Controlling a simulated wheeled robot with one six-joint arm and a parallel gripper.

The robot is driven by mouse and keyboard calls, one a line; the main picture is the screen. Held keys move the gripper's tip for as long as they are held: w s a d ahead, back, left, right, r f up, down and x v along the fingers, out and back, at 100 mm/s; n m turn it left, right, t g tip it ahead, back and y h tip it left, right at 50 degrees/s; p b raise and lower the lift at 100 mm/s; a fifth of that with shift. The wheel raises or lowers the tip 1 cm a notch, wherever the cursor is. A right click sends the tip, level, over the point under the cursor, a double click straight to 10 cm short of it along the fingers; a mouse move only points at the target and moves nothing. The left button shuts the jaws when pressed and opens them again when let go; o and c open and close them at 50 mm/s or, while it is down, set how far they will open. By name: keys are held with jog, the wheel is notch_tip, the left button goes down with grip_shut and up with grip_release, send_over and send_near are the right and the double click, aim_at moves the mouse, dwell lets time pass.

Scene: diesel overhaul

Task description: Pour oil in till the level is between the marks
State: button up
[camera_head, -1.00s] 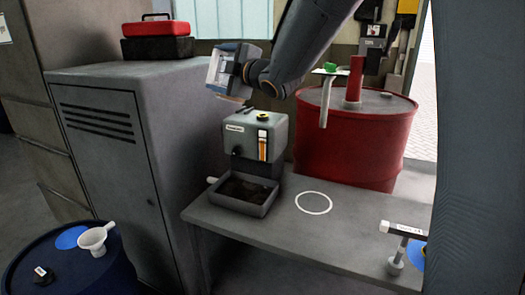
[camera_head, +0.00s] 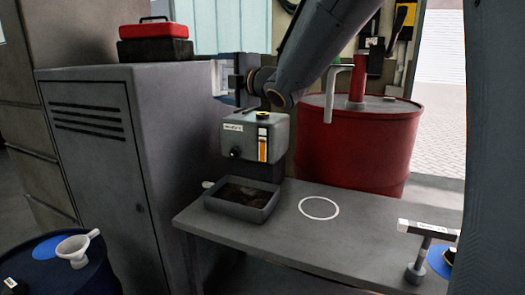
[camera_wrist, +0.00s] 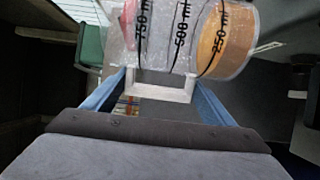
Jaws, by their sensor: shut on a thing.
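My gripper (camera_wrist: 160,98) is shut on the white handle of a clear measuring jug (camera_wrist: 170,35) in the wrist view. The jug carries 250, 500 and 750 ml marks and has amber oil at its 250 end. In the head view my gripper (camera_head: 235,84) is above and left of the grey oil unit (camera_head: 240,137); the jug is mostly hidden there. The unit has a yellow-and-black filler (camera_head: 262,114) on top. Its front sight glass (camera_head: 263,145) shows amber below a paler top; its marks are too small to read.
A dark drip tray (camera_head: 268,207) sits below the unit on the grey bench (camera_head: 370,225). A white ring (camera_head: 319,208) marks a clear patch. A red drum (camera_head: 350,150) stands behind, a cabinet (camera_head: 100,150) left. A white funnel (camera_head: 75,248) lies on a blue drum.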

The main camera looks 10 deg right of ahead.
jog(key=shift+r, duration=0.15)
jog(key=s+a+r+b, duration=0.2)
jog(key=s+a+b, duration=0.1)
jog(key=a, duration=0.4)
jog(key=shift+s+a+b, duration=0.3)
jog(key=shift+s+a, duration=0.1)
jog(key=shift+s, duration=0.45)
